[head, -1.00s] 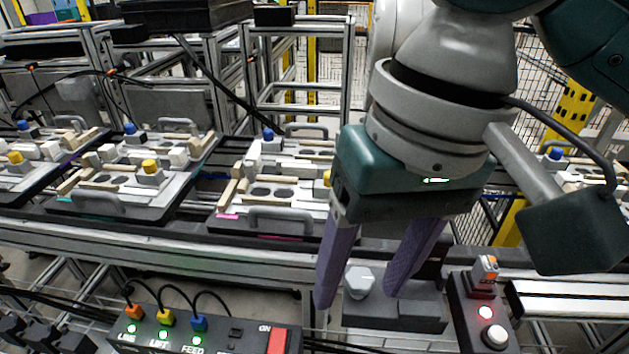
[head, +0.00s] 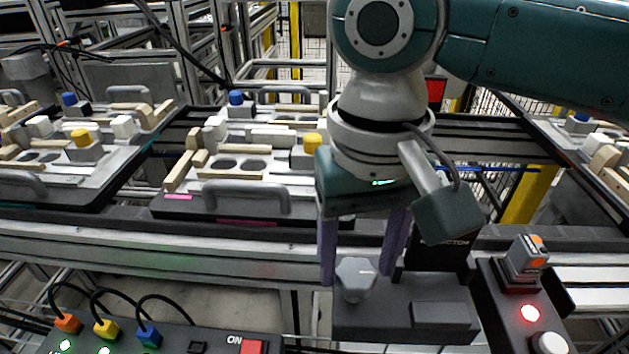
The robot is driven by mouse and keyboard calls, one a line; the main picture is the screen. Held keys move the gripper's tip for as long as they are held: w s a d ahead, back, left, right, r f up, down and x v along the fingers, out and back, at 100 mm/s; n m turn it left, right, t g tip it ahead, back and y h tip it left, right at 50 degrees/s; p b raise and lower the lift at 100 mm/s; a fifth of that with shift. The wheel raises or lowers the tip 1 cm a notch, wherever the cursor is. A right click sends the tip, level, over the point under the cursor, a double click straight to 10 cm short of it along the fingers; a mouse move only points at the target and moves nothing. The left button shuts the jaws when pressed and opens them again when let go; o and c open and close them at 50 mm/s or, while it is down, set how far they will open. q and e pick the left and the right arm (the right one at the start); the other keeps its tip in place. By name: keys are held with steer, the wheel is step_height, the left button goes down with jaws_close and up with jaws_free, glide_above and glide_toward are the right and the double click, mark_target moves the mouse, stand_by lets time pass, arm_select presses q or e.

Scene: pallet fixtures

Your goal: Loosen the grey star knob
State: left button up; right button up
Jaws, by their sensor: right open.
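The grey star knob (head: 356,279) sits on top of a dark grey block (head: 385,318) at the lower middle of the head view. My right gripper (head: 362,279) points down with its two purple fingers spread. One finger is at the left of the knob and the other is up and to the right of it. The knob is in front of the space between them; I cannot tell whether a finger touches it. My left gripper is not in view.
A control box with a red light (head: 530,313) stands right of the block. A panel with coloured plugs and a red switch (head: 252,347) is at lower left. Pallets with fixtures (head: 242,197) lie on the conveyor (head: 150,254) behind.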

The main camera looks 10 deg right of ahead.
steer(key=shift+f, duration=0.4)
jaws_close()
